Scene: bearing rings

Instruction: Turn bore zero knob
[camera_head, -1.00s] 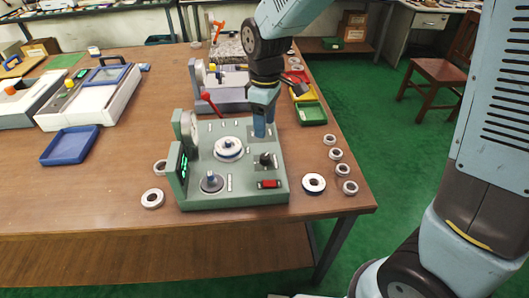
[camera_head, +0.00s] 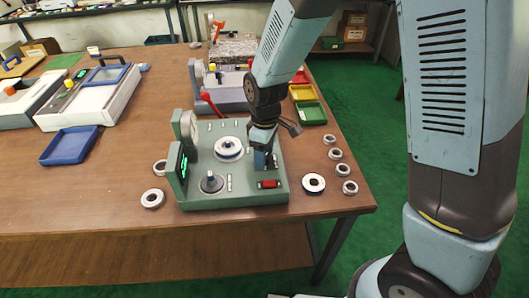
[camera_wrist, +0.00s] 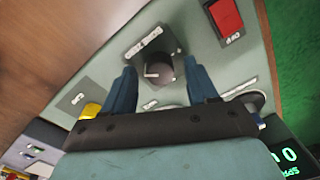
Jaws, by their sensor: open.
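The bore zero knob (camera_wrist: 166,68) is a small dark round knob on a dark square plate with a pale label, on top of the green bench gauge (camera_head: 232,198). In the wrist view my gripper (camera_wrist: 159,74) is open, one blue finger on each side of the knob. I see gaps between the fingers and the knob; whether either touches it I cannot tell. In the head view my gripper (camera_head: 262,160) is low over the right part of the gauge and largely hides the knob.
A red rocker switch (camera_head: 268,184) sits in front of the knob, also seen in the wrist view (camera_wrist: 226,15). A stepped spindle (camera_head: 229,148), a smaller post (camera_head: 211,182) and a dial (camera_head: 190,127) share the gauge. Several bearing rings (camera_head: 314,183) lie on the table to the right.

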